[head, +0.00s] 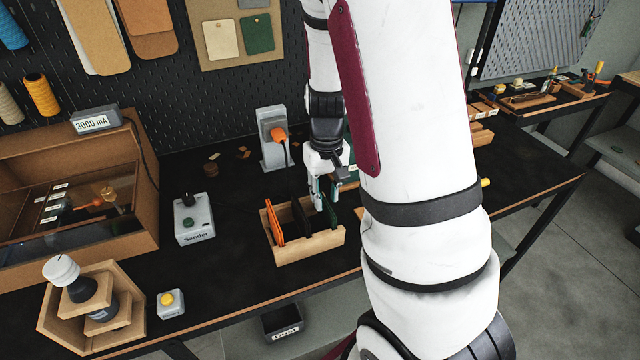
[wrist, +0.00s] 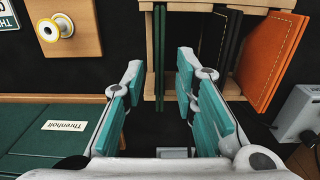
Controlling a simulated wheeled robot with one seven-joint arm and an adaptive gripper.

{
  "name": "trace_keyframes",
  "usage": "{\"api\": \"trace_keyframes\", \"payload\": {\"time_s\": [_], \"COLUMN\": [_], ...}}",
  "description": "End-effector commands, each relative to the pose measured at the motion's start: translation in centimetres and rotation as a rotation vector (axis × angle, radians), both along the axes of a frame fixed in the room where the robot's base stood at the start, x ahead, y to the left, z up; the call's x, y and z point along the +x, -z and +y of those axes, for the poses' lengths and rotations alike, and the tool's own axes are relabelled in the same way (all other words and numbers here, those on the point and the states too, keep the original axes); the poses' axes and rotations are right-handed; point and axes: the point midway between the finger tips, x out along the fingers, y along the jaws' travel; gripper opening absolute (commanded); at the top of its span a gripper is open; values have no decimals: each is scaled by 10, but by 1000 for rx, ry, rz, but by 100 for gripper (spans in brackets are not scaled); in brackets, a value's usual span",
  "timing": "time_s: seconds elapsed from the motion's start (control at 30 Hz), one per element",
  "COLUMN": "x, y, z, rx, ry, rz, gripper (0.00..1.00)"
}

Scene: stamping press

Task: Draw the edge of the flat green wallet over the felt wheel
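The flat green wallet (wrist: 159,60) stands on edge in a wooden rack (head: 318,247), at the end away from the orange one. My gripper (head: 324,196) points down over that end of the rack. In the wrist view my gripper (wrist: 158,66) is open, with a teal-padded finger on each side of the green wallet and gaps between. I cannot tell how deep the fingers reach. A white, yellow-rimmed wheel-like piece (wrist: 55,28) sits on a wooden block in the wrist view. I cannot tell whether it is the felt wheel. My arm hides much of the bench's right side in the head view.
The rack also holds an orange wallet (head: 274,220) and dark ones. A Sander switch box (head: 195,219) and a grey stand with an orange piece (head: 273,138) are left of my arm. A green panel labelled Threnholt (wrist: 45,128) lies beside my gripper.

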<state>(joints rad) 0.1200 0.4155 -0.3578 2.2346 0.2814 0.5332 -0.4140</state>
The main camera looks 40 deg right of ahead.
Motion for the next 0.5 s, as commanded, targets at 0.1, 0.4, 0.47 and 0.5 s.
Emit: {"api": "trace_keyframes", "payload": {"time_s": [0.1, 0.4, 0.47, 0.5], "x": [2, 0, 0, 0], "y": [17, 20, 20, 20], "z": [0, 0, 0, 0], "rx": [1, 0, 0, 1], "ry": [3, 1, 1, 1], "rz": [1, -1, -1, -1], "gripper": [27, 0, 0, 0]}}
